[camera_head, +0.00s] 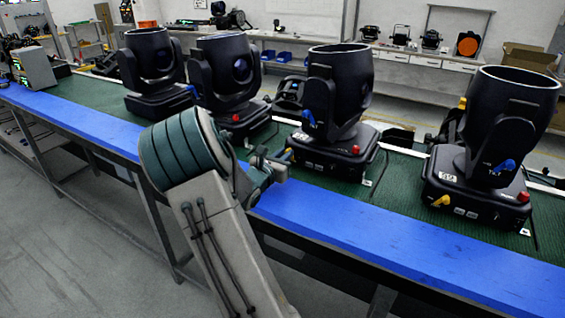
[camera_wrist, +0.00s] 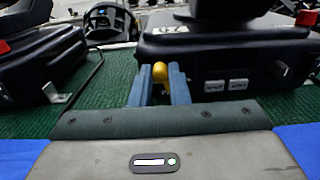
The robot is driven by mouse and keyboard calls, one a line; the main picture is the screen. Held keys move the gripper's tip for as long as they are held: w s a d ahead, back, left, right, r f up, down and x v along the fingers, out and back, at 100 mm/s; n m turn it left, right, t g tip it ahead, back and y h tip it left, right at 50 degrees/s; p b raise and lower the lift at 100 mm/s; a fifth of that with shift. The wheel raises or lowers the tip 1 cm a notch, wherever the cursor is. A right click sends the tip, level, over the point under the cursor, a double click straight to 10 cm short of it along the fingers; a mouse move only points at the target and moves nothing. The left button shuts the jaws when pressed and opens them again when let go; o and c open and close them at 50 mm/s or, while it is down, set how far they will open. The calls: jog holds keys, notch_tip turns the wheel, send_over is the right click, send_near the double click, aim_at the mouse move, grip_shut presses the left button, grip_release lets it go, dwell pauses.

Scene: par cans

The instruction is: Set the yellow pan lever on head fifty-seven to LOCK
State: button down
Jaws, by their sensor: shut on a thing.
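A black moving-head light (camera_head: 335,105) stands third from the left on the bench. Its base carries a number label (camera_wrist: 172,28), partly cut off in the wrist view and seeming to end in 7. A yellow lever (camera_wrist: 160,71) sticks out low on the front of this base. My gripper (camera_head: 279,160) reaches over the bench's front edge to the base's left front corner. In the wrist view, the two blue-grey fingers of my gripper (camera_wrist: 161,82) stand on either side of the lever and are shut on it. The lever's root and any LOCK marking are hidden or too small to read.
To the right stands a similar head (camera_head: 505,120) with its own yellow lever (camera_head: 441,201). Two more heads (camera_head: 150,70) stand to the left. Red knobs (camera_head: 355,150) sit on the bases. A blue strip (camera_head: 400,245) runs along the bench's front edge.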

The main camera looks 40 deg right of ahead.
jog(key=m+b, duration=0.2)
jog(key=b, duration=0.2)
jog(key=s+m+b, duration=0.1)
jog(key=m+b, duration=0.1)
jog(key=b, duration=0.1)
jog(key=m+b, duration=0.2)
jog(key=b, duration=0.2)
jog(key=shift+s+d+f+b, duration=0.35)
jog(key=shift+s+f, duration=0.05)
jog(key=m+b, duration=0.1)
jog(key=b, duration=0.1)
jog(key=m+b, duration=0.1)
jog(key=b, duration=0.2)
jog(key=shift+s+d+m, duration=0.15)
jog(key=shift+s+m, duration=0.15)
jog(key=shift+m, duration=0.1)
jog(key=shift+r+m+b, duration=0.1)
jog(key=shift+m+b, duration=0.2)
jog(key=shift+b, duration=0.3)
jog(key=shift+s+r, duration=0.1)
jog(key=c, duration=1.4)
grip_release()
jog(key=v, duration=1.4)
jog(key=shift+d, duration=0.1)
